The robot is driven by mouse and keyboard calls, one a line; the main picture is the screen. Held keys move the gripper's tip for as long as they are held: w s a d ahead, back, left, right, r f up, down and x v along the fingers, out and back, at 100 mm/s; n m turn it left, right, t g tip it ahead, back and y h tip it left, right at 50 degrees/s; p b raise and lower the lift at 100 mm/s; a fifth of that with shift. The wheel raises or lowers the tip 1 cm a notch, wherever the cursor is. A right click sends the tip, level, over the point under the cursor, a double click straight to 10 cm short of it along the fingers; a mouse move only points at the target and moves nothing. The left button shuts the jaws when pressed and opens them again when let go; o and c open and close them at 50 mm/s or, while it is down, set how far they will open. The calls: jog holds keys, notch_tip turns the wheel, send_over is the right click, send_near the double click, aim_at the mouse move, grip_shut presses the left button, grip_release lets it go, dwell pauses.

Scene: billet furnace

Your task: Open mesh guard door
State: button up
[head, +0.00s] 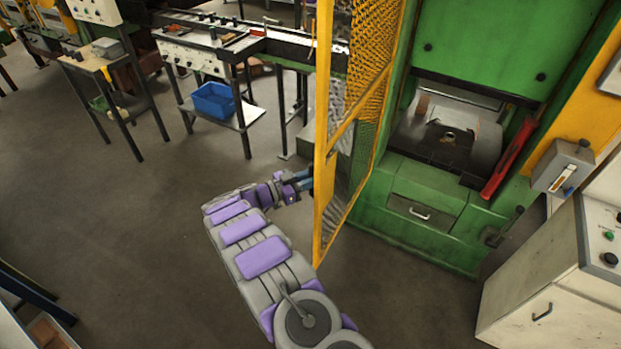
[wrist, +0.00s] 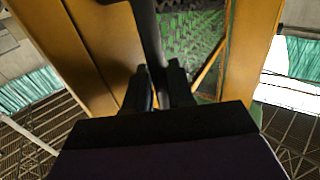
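The mesh guard door (head: 321,150) has a yellow frame with yellow mesh. It stands out at an angle from the front left of the green press (head: 440,200), whose front opening shows. My gripper (head: 304,181) is at the door's left side in the head view, partly hidden by its frame. In the wrist view, the two dark fingers of my gripper (wrist: 160,88) stand close on either side of a dark upright handle bar (wrist: 149,35) and appear shut on it. The yellow door frame (wrist: 85,50) is behind the bar; the finger contact is dark and hard to see.
A grey and white control cabinet (head: 550,280) stands at the right. A red bar (head: 508,158) and a grey switch box (head: 563,167) are on the press's right side. Worktables and a blue bin (head: 213,101) are at the back left.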

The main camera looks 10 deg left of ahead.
jog(key=shift+o, duration=1.2)
jog(key=shift+w+a+f, duration=0.1)
jog(key=shift+w+f, duration=0.05)
jog(key=shift+w, duration=0.05)
jog(key=shift+s, duration=0.1)
jog(key=shift+s, duration=0.1)
jog(key=v, duration=1.7)
jog(key=shift+a, duration=0.1)
